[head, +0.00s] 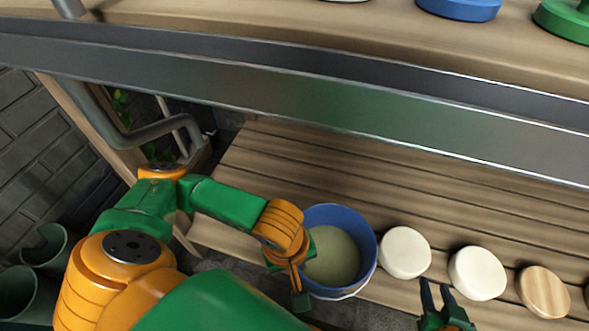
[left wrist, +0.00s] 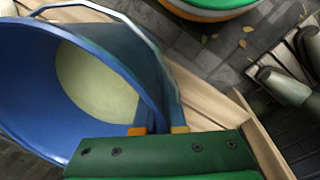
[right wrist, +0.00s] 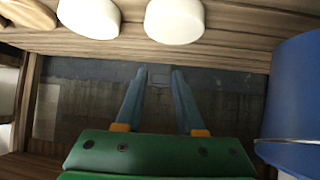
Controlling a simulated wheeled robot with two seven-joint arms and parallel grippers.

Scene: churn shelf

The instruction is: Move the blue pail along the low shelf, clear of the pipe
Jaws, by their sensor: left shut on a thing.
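The blue pail (head: 367,235) with a pale green content is at the front of the slatted low shelf (head: 300,165). I cannot tell whether its base touches the slats. The grey bent pipe (head: 140,135) is at the left, apart from the pail, with bare slats between. My left gripper (head: 300,288) is at the pail's left side. In the left wrist view the left gripper (left wrist: 158,127) is shut on the wall of the pail (left wrist: 30,75). My right gripper (head: 437,293) is open and empty, right of the pail; the pail (right wrist: 295,95) shows beside it in the right wrist view.
Two cream round pieces (head: 404,252) (head: 477,273) and a wooden one (head: 543,292) stand in a row right of the pail. A metal-edged upper shelf (head: 300,90) spans above, with blue (head: 460,8) and green (head: 565,20) items. Dark green pots (head: 45,250) stand lower left.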

